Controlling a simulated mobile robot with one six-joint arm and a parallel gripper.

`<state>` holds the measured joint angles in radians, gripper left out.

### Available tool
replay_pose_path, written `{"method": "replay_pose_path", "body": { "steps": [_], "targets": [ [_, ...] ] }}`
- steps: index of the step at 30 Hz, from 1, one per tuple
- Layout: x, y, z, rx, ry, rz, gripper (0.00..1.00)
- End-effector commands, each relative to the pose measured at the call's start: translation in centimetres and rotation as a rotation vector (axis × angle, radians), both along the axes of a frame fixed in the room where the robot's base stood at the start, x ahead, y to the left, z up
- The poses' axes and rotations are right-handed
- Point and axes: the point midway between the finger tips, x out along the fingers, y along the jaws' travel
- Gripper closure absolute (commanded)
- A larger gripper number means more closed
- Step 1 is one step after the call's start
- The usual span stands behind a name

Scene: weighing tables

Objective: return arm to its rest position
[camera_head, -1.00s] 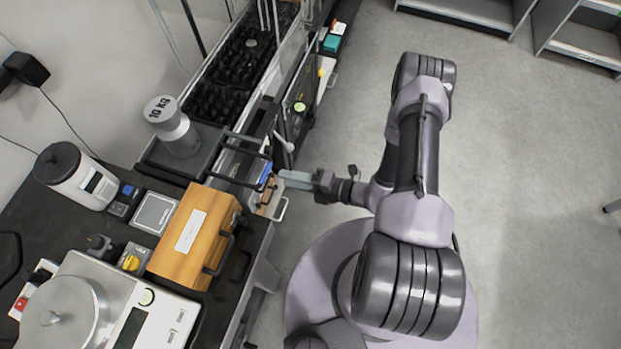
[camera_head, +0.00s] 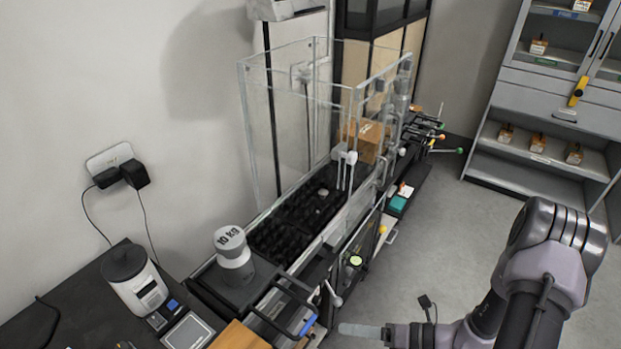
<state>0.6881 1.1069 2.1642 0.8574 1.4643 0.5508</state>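My arm (camera_head: 540,265) shows at the lower right, with its upper links bent over the grey floor. My gripper (camera_head: 362,331) is at the bottom edge of the view, pointing left towards the table's front side. It shows as a pale flat finger shape, seen edge-on. I cannot tell whether its fingers are apart or closed, and no object can be made out in it. A gap of floor seems to lie between its tip and the bench side.
A bench with a glass enclosure (camera_head: 300,130), a 10 kg weight (camera_head: 232,247) and a white cylindrical device (camera_head: 135,280) is at left. A wooden box (camera_head: 240,337) is cut off at the bottom. Shelves (camera_head: 550,130) stand back right. Grey floor (camera_head: 420,240) between is open.

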Motion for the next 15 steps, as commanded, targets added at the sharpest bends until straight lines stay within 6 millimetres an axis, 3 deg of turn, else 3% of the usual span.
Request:
{"method": "replay_pose_path", "body": {
  "steps": [1, 6, 12, 15],
  "targets": [
    [0.2, 0.7, 3.5, -0.113, -0.138, 0.152, 0.66],
    [-2.4, 3.0, 13.2, -0.499, -0.639, 0.713, 0.66],
    [-6.7, 3.6, 21.8, -0.964, -1.234, 1.331, 0.66],
    [-8.3, 3.2, 25.2, -1.187, -1.482, 1.577, 0.66]
  ]
}}
